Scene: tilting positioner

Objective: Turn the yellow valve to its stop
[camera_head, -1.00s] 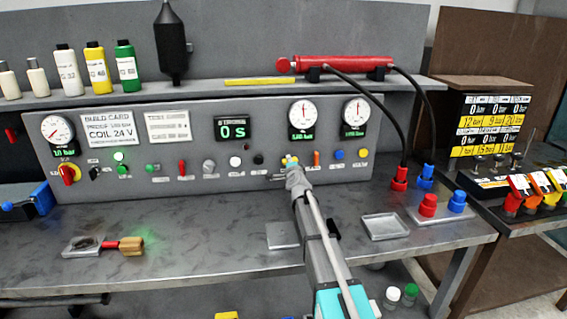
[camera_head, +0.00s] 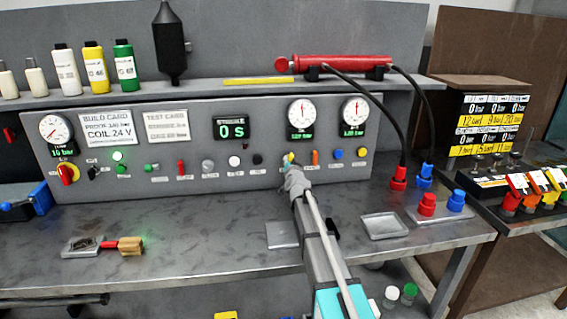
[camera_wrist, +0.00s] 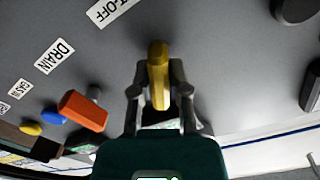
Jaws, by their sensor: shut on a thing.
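The yellow valve handle (camera_wrist: 158,62) stands out from the grey panel in the wrist view, with its long side up and down in the picture. My gripper (camera_wrist: 158,92) is shut on it, with one finger on each side. In the head view, my gripper (camera_head: 291,170) reaches the lower right part of the panel. Only a small bit of the yellow valve (camera_head: 289,158) shows there; the gripper hides the rest. A label ending in "-OFF" (camera_wrist: 112,10) is on the panel near the handle.
An orange handle (camera_wrist: 84,111) with a DRAIN label sits beside the valve, with blue (camera_wrist: 54,117) and yellow (camera_wrist: 31,128) knobs beyond. A dark knob (camera_wrist: 311,86) is on the other side. An empty tray (camera_head: 385,226) lies on the bench right of my arm.

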